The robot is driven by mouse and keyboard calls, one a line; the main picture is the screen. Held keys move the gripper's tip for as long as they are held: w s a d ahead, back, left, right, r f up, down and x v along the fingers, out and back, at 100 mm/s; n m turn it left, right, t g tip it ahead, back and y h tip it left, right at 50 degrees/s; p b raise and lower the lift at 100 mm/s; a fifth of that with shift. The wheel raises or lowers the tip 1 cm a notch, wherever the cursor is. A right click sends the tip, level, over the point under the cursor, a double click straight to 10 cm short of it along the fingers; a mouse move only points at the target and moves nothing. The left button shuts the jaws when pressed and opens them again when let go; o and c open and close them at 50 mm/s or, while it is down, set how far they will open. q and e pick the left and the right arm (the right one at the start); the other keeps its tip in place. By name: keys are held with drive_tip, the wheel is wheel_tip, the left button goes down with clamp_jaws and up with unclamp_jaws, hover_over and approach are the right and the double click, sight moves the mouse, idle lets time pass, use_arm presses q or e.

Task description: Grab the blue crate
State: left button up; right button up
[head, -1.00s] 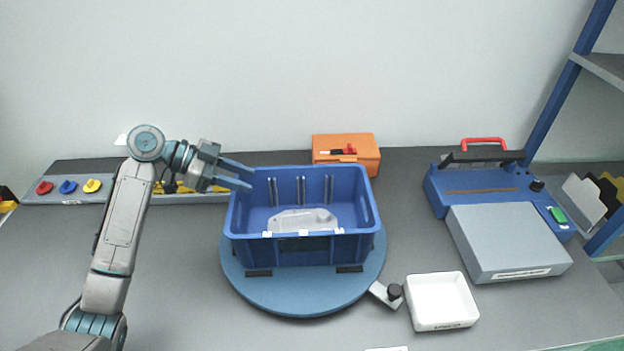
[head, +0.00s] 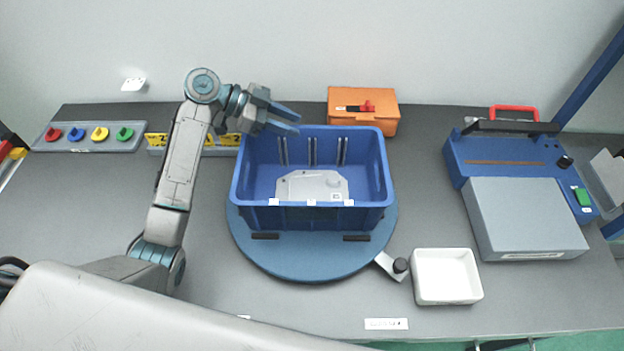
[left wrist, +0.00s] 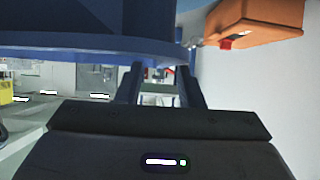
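The blue crate (head: 311,218) stands upright on a round blue turntable (head: 312,262). A pale grey casting (head: 312,187) lies inside it. My left gripper (head: 298,124) is open and empty at the crate's back rim, near its back left corner in the head view. Its fingers point right; I cannot tell whether they touch the rim. In the left wrist view the two fingers (left wrist: 162,85) stand apart with nothing between them. A broad blue surface, likely the crate (left wrist: 90,45), fills the top of that view. My right gripper is not in view.
An orange box (head: 362,112) stands close behind the crate. A white tray (head: 446,277) and a small black-knobbed clamp (head: 396,265) sit front right. A blue-grey machine (head: 525,220) stands right. Coloured knobs (head: 88,137) line the back left. The table's left is mostly clear.

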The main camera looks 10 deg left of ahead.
sight(306, 128)
use_arm(q)
drive_tip(key=p+x, duration=0.1)
drive_tip(key=x, duration=0.2)
drive_tip(key=shift+d+p, duration=0.25)
drive_tip(key=shift+p, duration=0.15)
drive_tip(key=shift+d+f, duration=0.25)
drive_tip(key=shift+f, duration=0.15)
clamp_jaws()
drive_tip(key=shift+r, duration=0.25)
drive_tip(key=shift+w+r, duration=0.1)
idle(0.4)
